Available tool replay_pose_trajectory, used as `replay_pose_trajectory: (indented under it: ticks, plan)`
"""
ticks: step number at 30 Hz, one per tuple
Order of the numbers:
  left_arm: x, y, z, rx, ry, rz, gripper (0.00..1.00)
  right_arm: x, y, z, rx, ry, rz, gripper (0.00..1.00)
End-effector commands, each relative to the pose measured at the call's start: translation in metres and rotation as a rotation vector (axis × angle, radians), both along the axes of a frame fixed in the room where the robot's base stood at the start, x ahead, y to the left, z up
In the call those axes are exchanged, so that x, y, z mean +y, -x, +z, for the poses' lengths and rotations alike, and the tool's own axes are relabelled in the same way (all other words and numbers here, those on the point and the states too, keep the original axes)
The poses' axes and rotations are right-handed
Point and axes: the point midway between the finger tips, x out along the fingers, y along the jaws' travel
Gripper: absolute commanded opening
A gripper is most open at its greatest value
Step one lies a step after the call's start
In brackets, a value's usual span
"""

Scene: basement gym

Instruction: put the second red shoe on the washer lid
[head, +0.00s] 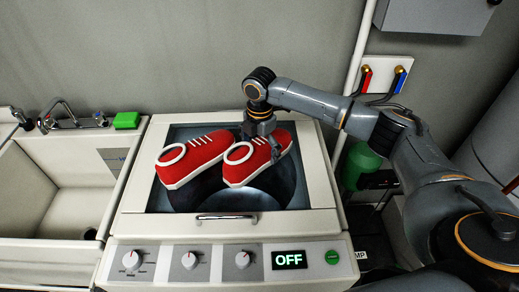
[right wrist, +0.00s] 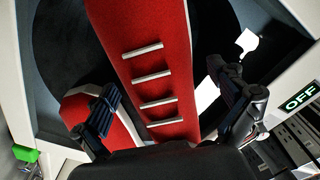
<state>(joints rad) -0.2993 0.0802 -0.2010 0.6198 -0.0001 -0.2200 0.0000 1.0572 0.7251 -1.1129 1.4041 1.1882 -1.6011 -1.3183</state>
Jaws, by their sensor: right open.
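Two red shoes with white soles and laces lie side by side on the dark window of the washer lid (head: 300,203). The left shoe (head: 190,160) and the right shoe (head: 240,172) both point up and to the right in the head view. My right gripper (head: 268,143) is over the laced part of the right shoe. In the right wrist view its open fingers (right wrist: 165,95) are on either side of the right shoe (right wrist: 150,60), with the left shoe (right wrist: 75,110) partly behind the left finger. I cannot tell whether the fingers touch the shoe. My left gripper is out of view.
A white sink (head: 60,205) with a tap and a green sponge (head: 126,120) is left of the washer. The front panel has dials and an OFF display (head: 289,260). A green bottle (head: 360,165) and hose taps (head: 382,78) are at right.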

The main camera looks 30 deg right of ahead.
Motion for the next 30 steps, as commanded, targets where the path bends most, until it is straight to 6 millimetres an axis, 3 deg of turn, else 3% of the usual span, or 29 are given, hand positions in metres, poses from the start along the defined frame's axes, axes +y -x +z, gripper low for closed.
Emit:
replay_pose_trajectory:
  ticks: [18, 30]
  plan:
    - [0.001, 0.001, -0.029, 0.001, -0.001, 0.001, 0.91, 0.000, -0.001, 0.109, -0.003, -0.002, -0.001, 0.97]
    - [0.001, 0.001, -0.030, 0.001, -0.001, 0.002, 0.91, -0.001, -0.001, 0.119, -0.001, -0.001, -0.001, 0.97]
